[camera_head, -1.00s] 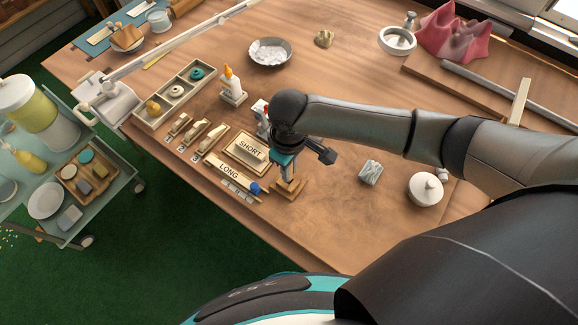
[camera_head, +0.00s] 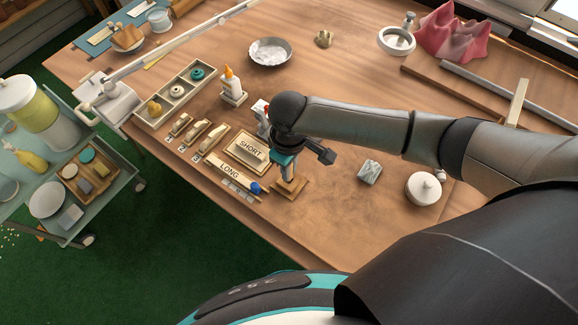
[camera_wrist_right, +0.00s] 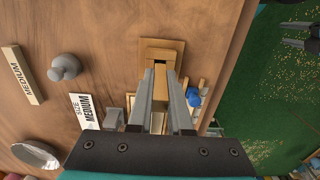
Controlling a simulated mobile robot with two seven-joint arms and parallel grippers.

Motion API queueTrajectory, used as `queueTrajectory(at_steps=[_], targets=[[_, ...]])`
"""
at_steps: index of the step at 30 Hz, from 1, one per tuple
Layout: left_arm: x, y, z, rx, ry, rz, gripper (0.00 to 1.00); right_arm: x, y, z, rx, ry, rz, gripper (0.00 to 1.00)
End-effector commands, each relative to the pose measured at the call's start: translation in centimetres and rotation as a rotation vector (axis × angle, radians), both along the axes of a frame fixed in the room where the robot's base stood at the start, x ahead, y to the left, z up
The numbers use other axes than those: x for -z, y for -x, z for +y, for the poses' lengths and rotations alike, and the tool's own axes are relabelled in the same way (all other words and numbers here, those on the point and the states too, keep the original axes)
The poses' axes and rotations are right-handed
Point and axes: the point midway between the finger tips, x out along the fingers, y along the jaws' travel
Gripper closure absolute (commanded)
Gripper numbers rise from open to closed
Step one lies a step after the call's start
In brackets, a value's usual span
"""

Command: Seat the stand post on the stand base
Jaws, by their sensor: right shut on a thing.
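The stand base (camera_head: 299,187) is a square wooden plate near the table's front edge. In the right wrist view the base (camera_wrist_right: 160,43) lies beyond the fingertips and shows a dark opening. My right gripper (camera_head: 285,170) is above the base and points down. In the wrist view its two grey fingers (camera_wrist_right: 165,80) are shut on the stand post (camera_wrist_right: 164,84), a pale wooden bar. The post's lower end is close to the dark opening; I cannot tell whether it is inside it. The fingers hide part of the post.
The SHORT block (camera_head: 249,149) and LONG strip (camera_head: 229,171) lie close left of the base, with a blue knob (camera_head: 255,188) beside it. A grey cube (camera_head: 370,172) and lidded white jar (camera_head: 425,189) stand to the right. The table's front edge is near.

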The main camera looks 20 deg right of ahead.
Motion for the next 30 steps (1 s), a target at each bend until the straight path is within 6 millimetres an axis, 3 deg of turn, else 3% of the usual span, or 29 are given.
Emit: queueTrajectory(at_steps=[30], targets=[[-0.96, -0.08, 0.01, -0.001, 0.000, -0.001, 0.41, 0.00, 0.01, 0.03, 0.000, 0.000, 0.000, 1.00]])
